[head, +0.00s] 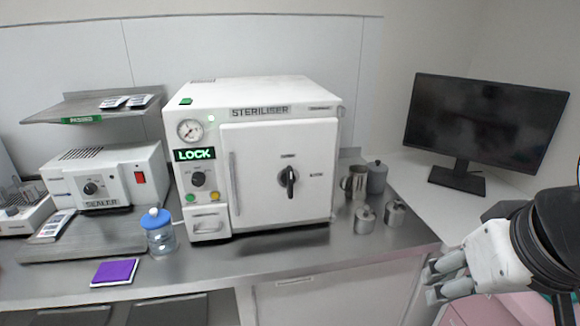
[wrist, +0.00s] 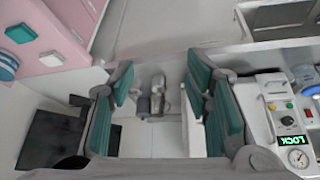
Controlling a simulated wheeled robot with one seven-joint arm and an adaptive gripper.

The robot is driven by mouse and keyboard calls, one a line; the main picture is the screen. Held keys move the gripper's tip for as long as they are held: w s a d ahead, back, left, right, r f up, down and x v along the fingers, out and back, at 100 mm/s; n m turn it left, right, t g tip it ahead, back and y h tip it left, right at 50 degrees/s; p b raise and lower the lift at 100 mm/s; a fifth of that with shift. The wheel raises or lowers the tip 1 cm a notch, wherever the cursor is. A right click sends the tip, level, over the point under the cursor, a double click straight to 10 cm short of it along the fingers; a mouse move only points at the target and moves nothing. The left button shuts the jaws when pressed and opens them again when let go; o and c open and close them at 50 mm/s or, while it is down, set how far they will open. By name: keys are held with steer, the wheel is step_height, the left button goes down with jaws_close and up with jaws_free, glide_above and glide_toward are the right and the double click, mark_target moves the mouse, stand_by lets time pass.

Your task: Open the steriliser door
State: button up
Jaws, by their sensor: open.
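The white steriliser (head: 255,92) stands on the metal counter in the head view. Its closed door (head: 260,150) has a black turning handle (head: 289,180), roughly upright, in its middle and a vertical grey bar at its left edge. A green display (head: 194,154) beside the door reads LOCK; it also shows in the wrist view (wrist: 291,140). My gripper (head: 440,278) is at the lower right, in front of the counter and well apart from the steriliser. In the wrist view my gripper (wrist: 162,82) is open, with nothing between its teal pads.
Several metal pots (head: 365,215) stand right of the steriliser, near a black monitor (head: 485,120). A sealer (head: 105,180) stands further left. The counter before the door is clear.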

steer(key=w+a, duration=0.2)
steer(key=w, duration=0.1)
steer(key=w+a+f+n+t+y, duration=0.1)
steer(key=w+a, duration=0.1)
steer(key=w, duration=0.2)
steer(key=w+a+f+n+t, duration=0.1)
steer(key=w+a, duration=0.2)
steer(key=shift+w+f, duration=0.15)
steer(key=shift+w, duration=0.2)
steer(key=shift+c, duration=0.4)
steer(key=n+t+y+b, duration=0.3)
steer(key=t+y+b, duration=0.3)
steer(key=t+y, duration=0.15)
glide_toward(235, 188)
steer(key=shift+t, duration=0.45)
steer(key=x, duration=1)
steer(key=shift+w+a+f+p, duration=0.2)
steer(key=shift+a+f+p, duration=0.1)
steer(key=shift+p, duration=0.1)
jaws_close()
